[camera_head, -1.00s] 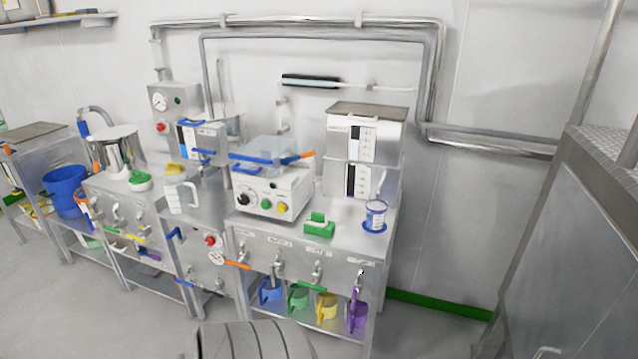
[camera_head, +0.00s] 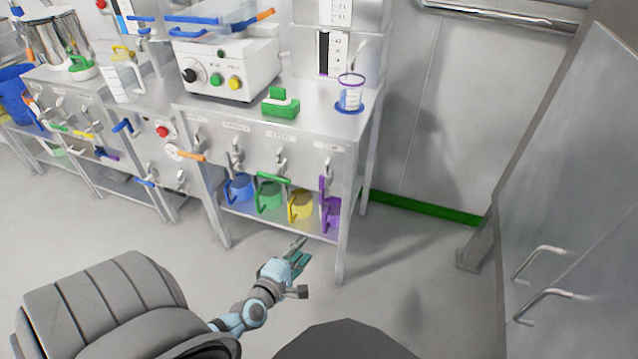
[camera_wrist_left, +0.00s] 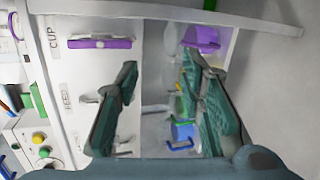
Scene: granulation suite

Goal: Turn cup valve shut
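The cup valve's purple handle (camera_head: 322,188) is at the right end of the bench's front panel and hangs vertically. In the left wrist view the purple handle (camera_wrist_left: 100,43) lies beside the CUP label (camera_wrist_left: 54,36), across the upper left. My left gripper (camera_head: 303,250) is in front of the bench, below and apart from the handle. Its fingers (camera_wrist_left: 162,65) are spread and nothing is between them. A purple cup (camera_head: 333,213) stands on the lower shelf under the valve and also shows in the left wrist view (camera_wrist_left: 203,38). My right gripper is not in view.
Blue (camera_head: 239,188), green (camera_head: 268,196) and yellow (camera_head: 300,206) cups share the shelf. A green valve handle (camera_head: 274,178) and an orange one (camera_head: 191,155) are to the left. A clear beaker (camera_head: 351,93) stands on the bench top. A cabinet (camera_head: 575,190) is right; floor between is clear.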

